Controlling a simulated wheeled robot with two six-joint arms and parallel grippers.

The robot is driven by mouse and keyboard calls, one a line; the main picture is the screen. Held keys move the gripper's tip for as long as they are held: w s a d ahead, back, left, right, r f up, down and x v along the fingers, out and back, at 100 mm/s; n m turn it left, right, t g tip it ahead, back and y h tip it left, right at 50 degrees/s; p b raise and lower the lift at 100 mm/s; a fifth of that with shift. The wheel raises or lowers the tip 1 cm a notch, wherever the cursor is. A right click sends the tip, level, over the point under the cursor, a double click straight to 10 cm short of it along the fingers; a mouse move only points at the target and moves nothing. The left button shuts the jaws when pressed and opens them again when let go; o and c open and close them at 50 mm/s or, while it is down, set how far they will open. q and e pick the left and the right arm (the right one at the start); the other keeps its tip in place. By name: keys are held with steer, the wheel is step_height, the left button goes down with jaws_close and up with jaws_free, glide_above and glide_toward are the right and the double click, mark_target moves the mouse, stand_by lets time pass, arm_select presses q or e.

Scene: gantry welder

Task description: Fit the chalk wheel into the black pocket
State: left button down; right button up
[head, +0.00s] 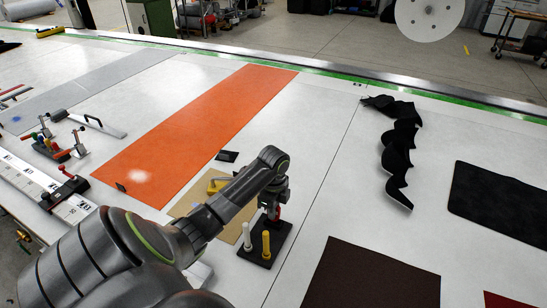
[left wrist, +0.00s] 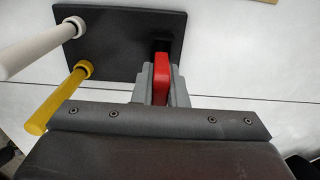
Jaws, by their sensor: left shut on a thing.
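My left gripper (head: 272,200) is above a black base plate on the white table; it also shows in the left wrist view (left wrist: 161,82). Its grey fingers are shut on a red piece (left wrist: 161,72), which I take to be the chalk wheel. The black base plate (left wrist: 118,30) carries a white stick (left wrist: 35,48) and a yellow stick (left wrist: 55,98), both upright. A dark opening, likely the black pocket (left wrist: 161,44), lies at the red piece's far end. Whether the piece is inside it or just over it I cannot tell. My right gripper is not in view.
An orange sheet (head: 200,130) lies left of the plate. A tan sheet (head: 190,205) with a yellow-handled tool (head: 216,186) lies close by my arm. A dark brown sheet (head: 372,275) and black curled strips (head: 398,150) lie to the right. White table between them is clear.

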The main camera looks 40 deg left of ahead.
arm_select(q)
steer(key=shift+f+b, duration=0.45)
steer(key=shift+f, duration=0.55)
steer(key=c, duration=1.4)
jaws_free()
steer(key=shift+o, duration=0.2)
steer(key=shift+r, duration=0.1)
